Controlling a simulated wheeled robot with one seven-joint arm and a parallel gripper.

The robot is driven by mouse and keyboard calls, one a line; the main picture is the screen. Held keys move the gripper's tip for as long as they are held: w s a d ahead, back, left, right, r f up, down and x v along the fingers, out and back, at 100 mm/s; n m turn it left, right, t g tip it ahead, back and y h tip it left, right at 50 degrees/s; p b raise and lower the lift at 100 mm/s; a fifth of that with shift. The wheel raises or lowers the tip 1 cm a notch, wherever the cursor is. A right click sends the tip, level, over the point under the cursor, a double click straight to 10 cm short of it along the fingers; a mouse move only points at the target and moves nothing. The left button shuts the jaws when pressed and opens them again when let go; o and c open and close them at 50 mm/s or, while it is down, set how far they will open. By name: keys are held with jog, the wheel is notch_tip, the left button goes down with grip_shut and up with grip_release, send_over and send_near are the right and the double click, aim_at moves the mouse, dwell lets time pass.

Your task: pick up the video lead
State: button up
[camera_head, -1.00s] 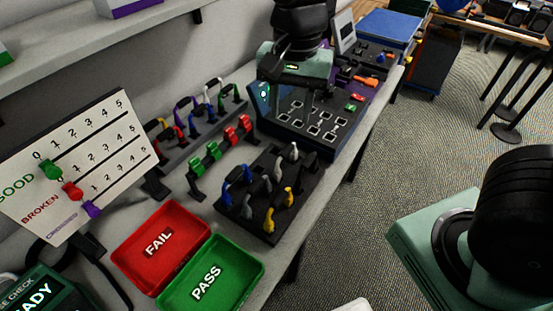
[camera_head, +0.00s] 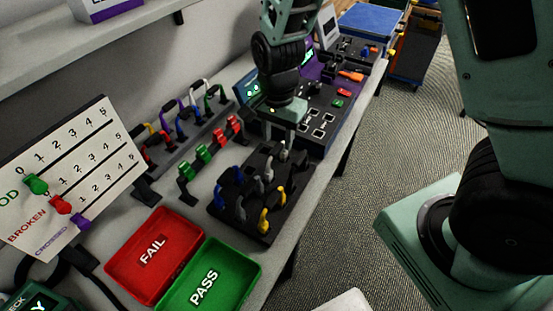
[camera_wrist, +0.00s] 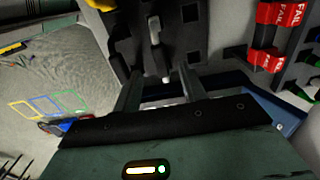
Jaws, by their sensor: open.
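A black rack (camera_head: 218,207) holds several upright lead ends in blue (camera_head: 232,173), grey (camera_head: 240,208), yellow (camera_head: 264,221) and pale grey. No readable label shows which is the video lead. My gripper (camera_head: 285,128) is over the far end of this rack, close to a pale grey lead (camera_head: 283,151). In the wrist view my gripper (camera_wrist: 160,92) is open, with its two fingers apart over the rack. A pale grey lead (camera_wrist: 154,32) stands in line with the gap between the fingers. I cannot tell whether its near end is between the fingertips.
Red FAIL (camera_head: 153,250) and green PASS (camera_head: 207,280) trays sit at the front. Green (camera_head: 203,153) and red (camera_head: 234,126) clips stand beside the rack, with a cable rack (camera_head: 180,135) behind. A tester panel (camera_head: 318,124) lies beyond. A scoreboard (camera_head: 75,170) stands left.

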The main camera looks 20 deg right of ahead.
aim_at(277, 148)
jog(key=shift+a+f+p, duration=0.15)
jog(key=shift+f+p, duration=0.45)
jog(key=shift+f, duration=2.1)
grip_shut()
